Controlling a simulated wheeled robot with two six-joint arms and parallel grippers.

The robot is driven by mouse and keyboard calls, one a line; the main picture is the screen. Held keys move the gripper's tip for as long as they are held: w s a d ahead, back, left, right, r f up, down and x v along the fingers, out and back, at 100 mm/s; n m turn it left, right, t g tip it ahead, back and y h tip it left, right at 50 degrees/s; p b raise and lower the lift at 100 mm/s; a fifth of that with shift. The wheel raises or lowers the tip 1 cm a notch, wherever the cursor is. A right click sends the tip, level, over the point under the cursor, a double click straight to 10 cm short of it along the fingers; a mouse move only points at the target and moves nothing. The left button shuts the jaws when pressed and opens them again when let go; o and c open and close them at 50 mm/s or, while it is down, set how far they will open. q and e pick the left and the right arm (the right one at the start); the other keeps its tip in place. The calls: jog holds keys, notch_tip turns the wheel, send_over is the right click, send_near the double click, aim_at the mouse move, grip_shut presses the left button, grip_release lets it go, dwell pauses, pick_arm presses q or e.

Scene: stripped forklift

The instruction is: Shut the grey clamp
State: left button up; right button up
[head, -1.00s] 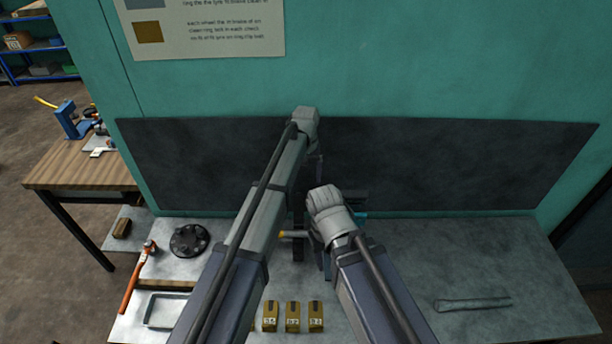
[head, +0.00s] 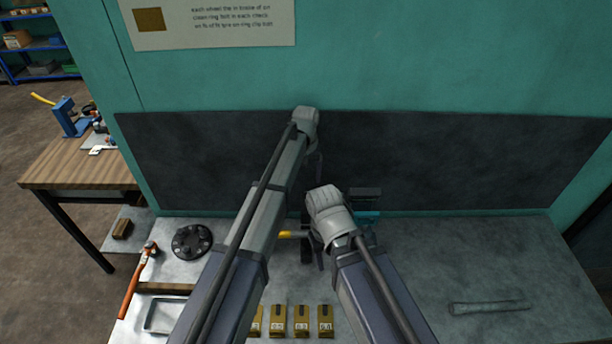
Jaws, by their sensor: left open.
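My left gripper (head: 315,166) hangs below the grey wrist at the end of the left arm, near the dark back panel. Its fingers show only as a small dark shape; nothing is seen between them. My right wrist (head: 328,212) is lower and to the right, over the bench, and mostly hides its own gripper. I cannot make out the grey clamp for sure. A dark block (head: 366,192) and a teal part stand behind the right wrist. A yellow-ended handle (head: 291,234) sticks out between the arms. The arms cover the rest of this spot.
Several yellow blocks (head: 301,321) stand at the bench's front. A black flanged disc (head: 191,241), an orange-handled hammer (head: 133,284) and a shallow tray (head: 160,315) lie on the left. A grey bar (head: 488,307) lies on the right; the bench (head: 450,255) around it is clear.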

pick_arm(q)
jog(key=b, duration=0.5)
send_over(306, 203)
jog(key=f, duration=0.5)
jog(key=shift+w+d+f, duration=0.1)
jog(key=shift+w+f, duration=0.3)
notch_tip(306, 203, down, 8)
jog(key=b, duration=0.7)
jog(key=shift+b, duration=0.4)
jog(key=shift+r, duration=0.1)
grip_shut()
jog(key=shift+c, duration=2)
grip_release()
